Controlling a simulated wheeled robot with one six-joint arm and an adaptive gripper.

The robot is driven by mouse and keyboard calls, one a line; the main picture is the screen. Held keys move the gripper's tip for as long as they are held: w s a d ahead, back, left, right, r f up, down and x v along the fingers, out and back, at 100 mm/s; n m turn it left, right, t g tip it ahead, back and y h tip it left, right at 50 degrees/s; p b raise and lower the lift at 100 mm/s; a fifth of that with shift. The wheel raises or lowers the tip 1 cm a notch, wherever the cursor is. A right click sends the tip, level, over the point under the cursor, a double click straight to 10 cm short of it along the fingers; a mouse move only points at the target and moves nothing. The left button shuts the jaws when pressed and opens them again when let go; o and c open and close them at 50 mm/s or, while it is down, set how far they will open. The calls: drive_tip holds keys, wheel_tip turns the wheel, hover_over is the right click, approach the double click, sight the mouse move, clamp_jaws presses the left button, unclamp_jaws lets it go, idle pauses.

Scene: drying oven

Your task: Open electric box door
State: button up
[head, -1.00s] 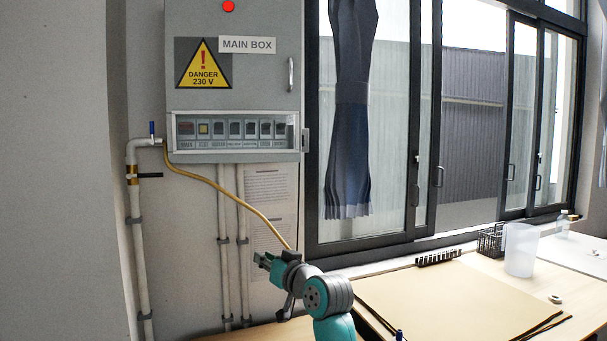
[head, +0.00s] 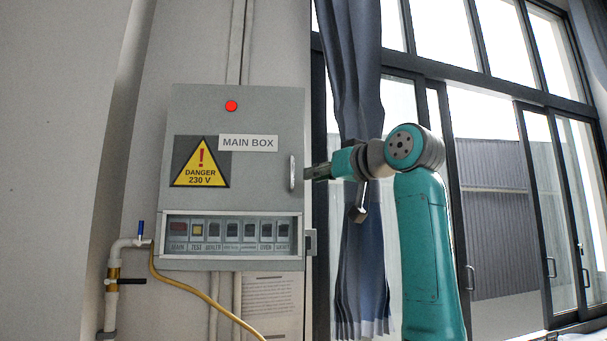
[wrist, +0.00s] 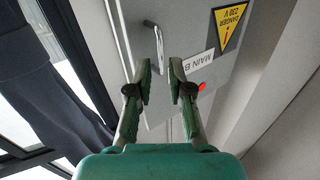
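The grey electric box (head: 190,115) hangs on the wall in the head view, its door shut. It has a red lamp on top, a danger sign and a row of switches behind a window. Its metal handle (head: 292,173) is upright near the door's right edge. In the wrist view the handle (wrist: 155,42) lies ahead of the fingers, apart from them and a little left of the gap's middle. My gripper (wrist: 160,78) is open and empty. In the head view my gripper (head: 309,173) is just right of the handle; the exact gap is hard to tell.
A blue curtain (head: 352,75) hangs in front of the window, behind my arm. A pipe with a blue valve (head: 141,231) and a yellow cable (head: 190,290) are at the box's lower left. The wall left of the box is clear.

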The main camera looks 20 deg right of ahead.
sight(292, 182)
drive_tip(key=w+a, duration=0.1)
drive_tip(key=w, duration=0.2)
drive_tip(key=w+a+r, duration=0.1)
drive_tip(key=w, duration=0.2)
drive_tip(key=w+a+r, duration=0.1)
drive_tip(key=w, duration=0.2)
drive_tip(key=shift+a+r, duration=0.2)
clamp_jaws()
